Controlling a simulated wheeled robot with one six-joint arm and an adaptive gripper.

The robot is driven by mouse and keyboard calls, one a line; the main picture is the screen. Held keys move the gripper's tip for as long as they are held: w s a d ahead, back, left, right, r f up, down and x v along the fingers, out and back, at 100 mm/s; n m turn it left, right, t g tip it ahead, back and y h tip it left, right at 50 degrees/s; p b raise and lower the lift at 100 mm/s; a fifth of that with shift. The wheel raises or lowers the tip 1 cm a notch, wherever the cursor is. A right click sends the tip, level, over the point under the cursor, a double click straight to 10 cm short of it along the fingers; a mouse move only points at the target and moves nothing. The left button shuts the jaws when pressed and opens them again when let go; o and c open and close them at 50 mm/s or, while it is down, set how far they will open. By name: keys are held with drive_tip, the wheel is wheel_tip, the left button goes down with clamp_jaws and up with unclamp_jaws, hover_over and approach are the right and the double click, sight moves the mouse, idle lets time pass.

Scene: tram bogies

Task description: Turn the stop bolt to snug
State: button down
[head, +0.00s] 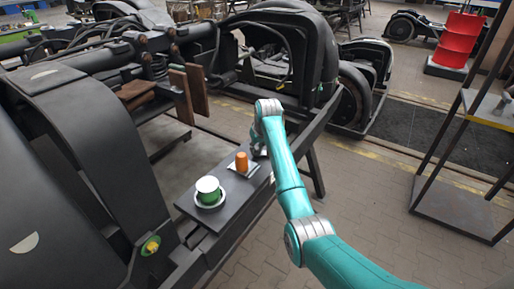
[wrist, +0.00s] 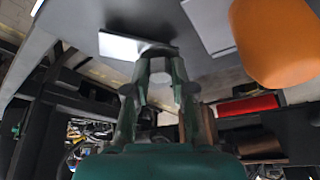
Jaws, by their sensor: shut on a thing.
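The stop bolt is most likely the yellow bolt head (head: 151,246) in a green ring, low on the dark bogie frame at the lower left in the head view; I cannot read how tight it is. My gripper (head: 259,150) is at the far end of the dark shelf, well away from that bolt. In the wrist view my gripper (wrist: 160,68) is shut on a small dark thing (wrist: 160,50), mostly hidden between the fingertips. A pale flat piece (wrist: 120,46) lies beside it. I cannot tell what the held thing is.
The dark shelf (head: 222,222) carries an orange cylinder (head: 241,161) on a white sheet and a green, white-topped pot (head: 208,190) on a white dish. The orange cylinder is close to my gripper (wrist: 280,40). A metal rack (head: 455,208) stands right; the floor between is clear.

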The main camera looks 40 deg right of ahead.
drive_tip(key=m+h, duration=0.1)
drive_tip(key=m, duration=0.1)
drive_tip(key=m+g, duration=0.1)
drive_tip(key=m, duration=0.2)
drive_tip(key=shift+a+m+h, duration=0.15)
drive_tip(key=shift+m+h, duration=0.15)
drive_tip(key=shift+h, duration=0.1)
drive_tip(key=m+g, duration=0.1)
drive_tip(key=m, duration=0.1)
drive_tip(key=m+h, duration=0.1)
drive_tip(key=m, duration=0.2)
drive_tip(key=shift+w+m+g, duration=0.15)
drive_tip(key=shift+m+g, duration=0.15)
drive_tip(key=shift+g, duration=0.1)
drive_tip(key=m+g, duration=0.1)
drive_tip(key=m, duration=0.1)
drive_tip(key=m+g, duration=0.1)
drive_tip(key=m, duration=0.2)
drive_tip(key=shift+w+h, duration=0.1)
drive_tip(key=shift+h, duration=0.3)
drive_tip(key=shift+m+g+y, duration=0.3)
drive_tip(key=shift+m+g, duration=0.5)
drive_tip(key=shift+m, duration=2)
drive_tip(key=c, duration=1)
unclamp_jaws()
drive_tip(key=shift+w+r, duration=0.1)
